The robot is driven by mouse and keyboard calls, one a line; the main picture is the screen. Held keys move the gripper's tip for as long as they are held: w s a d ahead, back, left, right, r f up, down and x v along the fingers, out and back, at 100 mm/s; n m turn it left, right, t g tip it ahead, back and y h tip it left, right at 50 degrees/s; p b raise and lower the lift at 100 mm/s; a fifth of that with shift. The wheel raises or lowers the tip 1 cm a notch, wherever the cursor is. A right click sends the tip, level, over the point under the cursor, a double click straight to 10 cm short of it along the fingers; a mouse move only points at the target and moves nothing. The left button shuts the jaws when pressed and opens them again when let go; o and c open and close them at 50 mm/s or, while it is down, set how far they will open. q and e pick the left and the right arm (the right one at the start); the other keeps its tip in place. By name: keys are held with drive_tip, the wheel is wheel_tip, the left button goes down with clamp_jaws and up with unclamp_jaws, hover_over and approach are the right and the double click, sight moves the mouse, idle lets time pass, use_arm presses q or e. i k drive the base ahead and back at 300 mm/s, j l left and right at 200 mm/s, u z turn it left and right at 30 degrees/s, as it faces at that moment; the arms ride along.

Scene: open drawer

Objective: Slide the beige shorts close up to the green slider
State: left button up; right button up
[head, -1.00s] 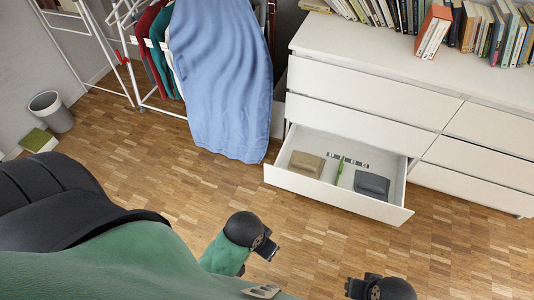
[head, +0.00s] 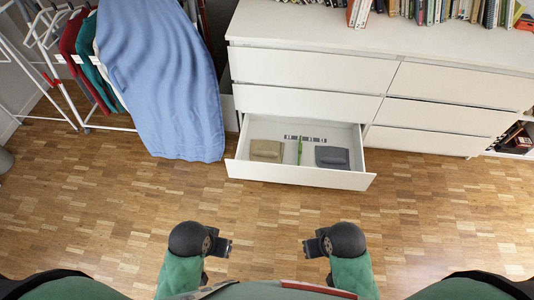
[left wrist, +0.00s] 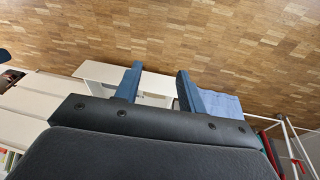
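The folded beige shorts (head: 267,150) lie in the left part of the open drawer (head: 290,176) in the head view. The thin green slider (head: 300,151) stands to their right, with a gap of bare drawer floor between them. My left gripper (head: 228,248) is in front of the drawer, well short of it; in the left wrist view its two blue fingers (left wrist: 158,80) are apart with nothing between them. My right gripper (head: 305,247) is also in front of the drawer, clear of it; its fingers are too small to read.
A folded dark grey garment (head: 332,157) lies right of the slider, and a black-and-white marked strip (head: 305,138) lies behind it. The white dresser (head: 310,64) rises behind the drawer. A blue cloth (head: 165,85) hangs at the left. The floor before the drawer is clear.

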sight(266, 152)
drive_tip(key=i+l, duration=0.1)
drive_tip(key=l, duration=0.3)
drive_tip(key=i+l, duration=0.1)
drive_tip(key=l, duration=0.25)
drive_tip(key=i+l, duration=0.1)
drive_tip(key=l, duration=0.3)
drive_tip(key=i+l, duration=0.1)
drive_tip(key=l, duration=0.25)
drive_tip(key=i+l, duration=0.1)
drive_tip(key=l, duration=0.3)
drive_tip(key=k+z, duration=0.05)
